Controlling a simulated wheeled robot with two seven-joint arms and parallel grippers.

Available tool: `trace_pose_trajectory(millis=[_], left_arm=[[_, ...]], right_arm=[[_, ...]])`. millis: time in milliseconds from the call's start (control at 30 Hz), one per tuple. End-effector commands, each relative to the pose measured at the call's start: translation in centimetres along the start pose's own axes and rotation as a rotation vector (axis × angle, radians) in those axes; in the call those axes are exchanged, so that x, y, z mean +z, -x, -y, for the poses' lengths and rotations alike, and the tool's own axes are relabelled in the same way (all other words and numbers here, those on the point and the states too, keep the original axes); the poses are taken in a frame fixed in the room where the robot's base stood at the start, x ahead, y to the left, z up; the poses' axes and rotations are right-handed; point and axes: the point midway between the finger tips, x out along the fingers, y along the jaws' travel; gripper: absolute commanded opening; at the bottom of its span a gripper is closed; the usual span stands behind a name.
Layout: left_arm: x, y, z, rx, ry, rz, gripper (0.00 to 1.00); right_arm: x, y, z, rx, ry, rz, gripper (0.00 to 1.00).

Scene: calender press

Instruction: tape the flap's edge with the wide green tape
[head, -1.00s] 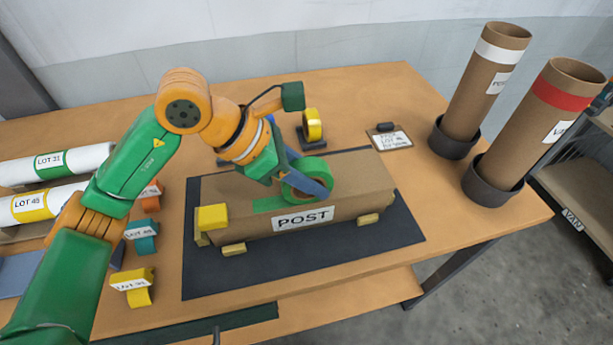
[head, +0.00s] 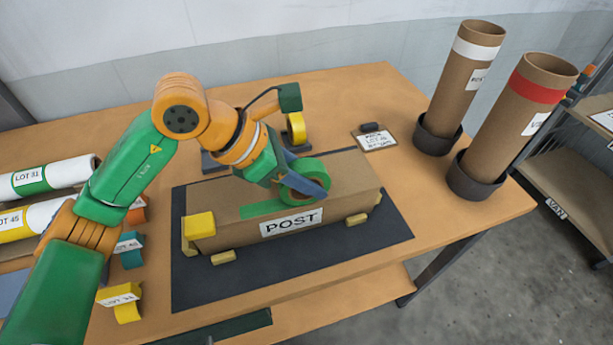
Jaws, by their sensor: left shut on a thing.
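A brown cardboard box (head: 350,180) marked POST lies on a dark mat (head: 300,275). A wide green tape strip (head: 260,209) lies along its top near the front edge, above the POST label (head: 291,222). The green tape roll (head: 296,196) stands at the strip's right end, on or just above the box. My left gripper (head: 303,178) is shut on the roll, its grey-blue fingers across the roll's side. The flap's edge under the roll is partly hidden. My right gripper is not in view.
Yellow blocks (head: 200,224) sit at the box's corners. Two tall tubes (head: 462,85) stand at right.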

Motion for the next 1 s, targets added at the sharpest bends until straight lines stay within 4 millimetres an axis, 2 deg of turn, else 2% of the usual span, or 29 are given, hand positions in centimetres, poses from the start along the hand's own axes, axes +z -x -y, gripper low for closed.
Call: trace_pose_trajectory(millis=[200, 1000], left_arm=[[0.6, -0.7, 0.0, 0.001, -0.001, 0.000, 0.00], [1.7, -1.4, 0.0, 0.000, -0.001, 0.000, 0.00]], right_arm=[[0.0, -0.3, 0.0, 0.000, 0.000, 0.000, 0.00], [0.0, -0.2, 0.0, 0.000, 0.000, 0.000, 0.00]])
